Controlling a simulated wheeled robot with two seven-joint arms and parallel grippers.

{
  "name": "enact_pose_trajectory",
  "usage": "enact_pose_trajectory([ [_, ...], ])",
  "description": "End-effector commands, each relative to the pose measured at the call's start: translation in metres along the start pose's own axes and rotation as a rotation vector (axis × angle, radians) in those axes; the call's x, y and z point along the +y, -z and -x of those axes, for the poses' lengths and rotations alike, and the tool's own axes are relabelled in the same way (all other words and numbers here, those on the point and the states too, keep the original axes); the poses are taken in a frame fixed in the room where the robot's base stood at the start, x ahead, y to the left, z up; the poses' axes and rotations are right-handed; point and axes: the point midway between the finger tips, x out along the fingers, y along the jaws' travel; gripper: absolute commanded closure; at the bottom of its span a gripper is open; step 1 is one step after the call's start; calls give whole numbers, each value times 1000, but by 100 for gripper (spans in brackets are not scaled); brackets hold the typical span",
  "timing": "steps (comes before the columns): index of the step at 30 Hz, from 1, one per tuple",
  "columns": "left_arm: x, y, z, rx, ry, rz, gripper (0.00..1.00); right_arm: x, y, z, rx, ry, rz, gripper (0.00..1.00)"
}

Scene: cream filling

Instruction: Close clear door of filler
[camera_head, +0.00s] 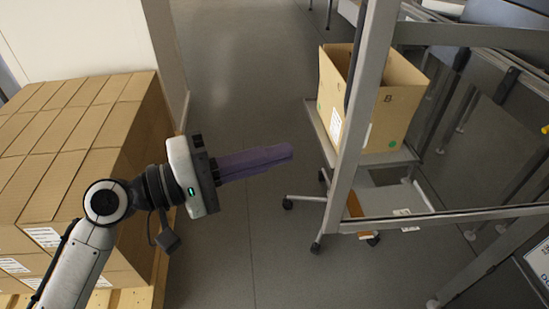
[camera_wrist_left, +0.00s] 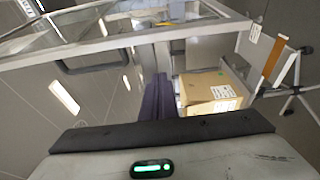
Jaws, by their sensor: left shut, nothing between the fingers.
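The clear door (camera_head: 368,95) of the filler is a metal-framed see-through panel at the right of the head view. It stands swung out over the aisle, its lower rail (camera_head: 450,217) running to the right. Its metal frame (camera_wrist_left: 110,42) also crosses the top of the left wrist view, with a dark handle (camera_wrist_left: 92,64) below it. My left gripper (camera_head: 290,152), with purple fingers, is shut and empty. It is left of the door's upright post, apart from it in the head view. The fingers (camera_wrist_left: 158,98) point away from the wrist camera. My right gripper is not in view.
An open cardboard box (camera_head: 400,105) sits on a wheeled cart (camera_head: 318,130) behind the door frame. Stacked cardboard boxes (camera_head: 80,125) on a pallet fill the left, close to my left arm. Grey floor (camera_head: 235,70) lies clear between them.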

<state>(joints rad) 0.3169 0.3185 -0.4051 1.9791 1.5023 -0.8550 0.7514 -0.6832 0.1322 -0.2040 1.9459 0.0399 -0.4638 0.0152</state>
Motion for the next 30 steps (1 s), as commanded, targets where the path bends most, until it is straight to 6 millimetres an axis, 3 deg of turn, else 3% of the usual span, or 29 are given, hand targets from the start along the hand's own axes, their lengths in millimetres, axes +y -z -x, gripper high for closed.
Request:
enact_pose_trajectory([
  [10, 3, 0, -75, 0, -3, 1, 100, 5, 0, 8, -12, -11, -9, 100],
  [18, 0, -32, -61, 3, 0, 0, 100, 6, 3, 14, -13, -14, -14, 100],
  [30, 0, -37, -59, 4, 0, -1, 100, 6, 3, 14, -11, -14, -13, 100],
])
